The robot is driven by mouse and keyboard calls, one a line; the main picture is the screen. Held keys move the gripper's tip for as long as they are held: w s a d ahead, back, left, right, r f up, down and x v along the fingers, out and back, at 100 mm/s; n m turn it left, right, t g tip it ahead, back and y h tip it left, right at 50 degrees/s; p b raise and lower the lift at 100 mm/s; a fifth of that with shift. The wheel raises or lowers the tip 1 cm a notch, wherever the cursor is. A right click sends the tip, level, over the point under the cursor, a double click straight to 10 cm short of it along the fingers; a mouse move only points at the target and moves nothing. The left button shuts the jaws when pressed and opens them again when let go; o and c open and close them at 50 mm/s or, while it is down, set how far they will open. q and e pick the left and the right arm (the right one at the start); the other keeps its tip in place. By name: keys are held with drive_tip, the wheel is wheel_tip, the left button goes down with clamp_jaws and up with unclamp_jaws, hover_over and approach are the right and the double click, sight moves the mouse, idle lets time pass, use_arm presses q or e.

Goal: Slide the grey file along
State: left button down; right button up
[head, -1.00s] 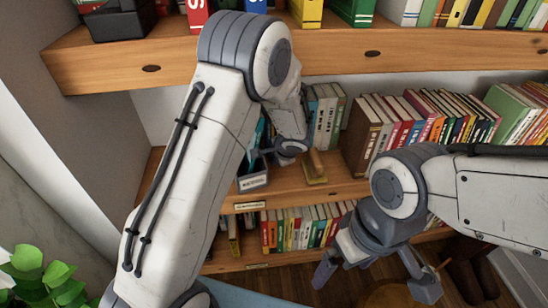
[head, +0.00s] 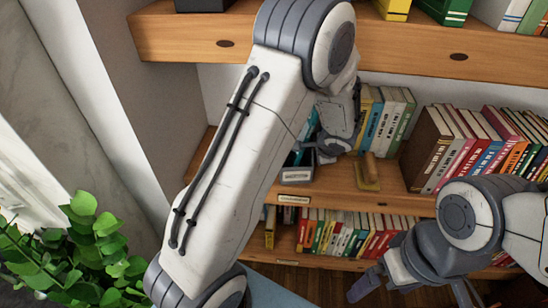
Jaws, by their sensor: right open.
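The grey file (head: 297,174) is a dark grey holder with a pale label on its front. It stands on the middle wooden shelf with blue-green items in it, and my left forearm hides much of it. My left gripper (head: 335,150) is at the same shelf, just right of the file. Its fingertips are largely hidden, so I cannot tell its opening or whether it touches the file. My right gripper (head: 415,288) is low at the right, its fingers spread and empty, well away from the file.
A small wooden object with a flat base (head: 368,183) lies on the shelf right of my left gripper. Upright books (head: 388,122) stand behind it, and a longer row (head: 480,150) is further right. An upper shelf (head: 430,50) overhangs. A leafy plant (head: 85,245) is at lower left.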

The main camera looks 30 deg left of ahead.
use_arm(q)
drive_tip(key=shift+s+a+f+b, duration=0.1)
drive_tip(key=shift+s+a+b, duration=0.3)
drive_tip(key=shift+a, duration=0.35)
drive_tip(key=shift+s+a+r+b, duration=0.1)
drive_tip(key=shift+s+a+b, duration=0.3)
drive_tip(key=shift+a, duration=0.3)
drive_tip(key=shift+s+a+f+b, duration=0.1)
drive_tip(key=shift+s+a+b, duration=0.15)
drive_tip(key=shift+a+b, duration=0.35)
drive_tip(key=shift+s+a+b, duration=0.25)
drive_tip(key=shift+s+a, duration=0.1)
drive_tip(key=shift+a, duration=0.5)
drive_tip(key=shift+s+a+b, duration=0.3)
drive_tip(key=shift+s+a, duration=0.05)
drive_tip(key=shift+a, duration=0.55)
drive_tip(key=shift+s+a+b, duration=0.25)
drive_tip(key=shift+s+a, duration=0.1)
drive_tip(key=shift+a, duration=0.5)
drive_tip(key=shift+s+a+b, duration=0.2)
drive_tip(key=shift+s+a, duration=0.1)
drive_tip(key=shift+a, duration=0.35)
drive_tip(key=shift+s+a+b, duration=0.15)
drive_tip(key=shift+s+a, duration=0.15)
drive_tip(key=shift+a, duration=0.3)
drive_tip(key=shift+a, duration=0.1)
